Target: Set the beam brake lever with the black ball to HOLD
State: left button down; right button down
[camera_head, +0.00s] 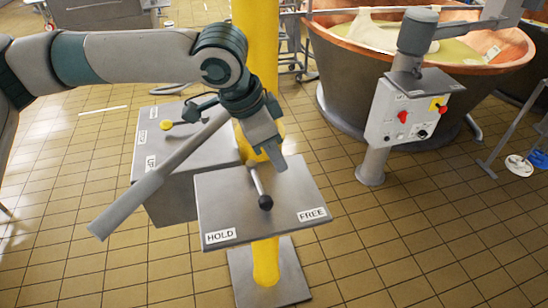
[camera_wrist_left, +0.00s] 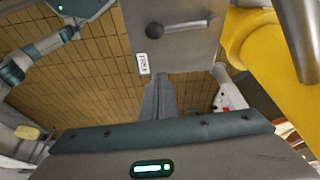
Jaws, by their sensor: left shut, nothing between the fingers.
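The beam brake lever is a short grey rod with a black ball (camera_head: 266,202) on a flat grey plate (camera_head: 230,200). The ball points to the plate's front edge, about midway between the HOLD label (camera_head: 220,237) at the left and the FREE label (camera_head: 312,214) at the right. The black ball (camera_wrist_left: 154,30) and rod also show in the left wrist view, with a label (camera_wrist_left: 143,64) near them. My left gripper (camera_head: 281,165) is shut and empty, just above and behind the ball, apart from it. Its fingers (camera_wrist_left: 161,98) show in the wrist view. My right gripper is not in view.
A yellow post (camera_head: 256,60) stands behind the plate. A long grey bar (camera_head: 150,185) slants across the left. A grey box with a yellow-ball lever (camera_head: 166,125) stands left. A control box (camera_head: 405,112) and copper vat (camera_head: 345,75) are at the right. Space in front of the plate is clear.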

aim_at(267, 198)
pick_arm(q)
jog(key=p+x, duration=0.2)
jog(key=x, duration=0.6)
jog(key=shift+f, duration=0.25)
jog(key=a, duration=0.1)
jog(key=a+p, duration=0.1)
jog(key=s+a+f, duration=0.1)
jog(key=shift+s+a+f, duration=0.2)
jog(key=shift+a, duration=0.05)
jog(key=shift+s+a+p, duration=0.3)
jog(key=shift+a+p, duration=0.25)
jog(key=shift+p, duration=0.35)
jog(key=shift+a, duration=0.2)
jog(key=shift+d, duration=0.1)
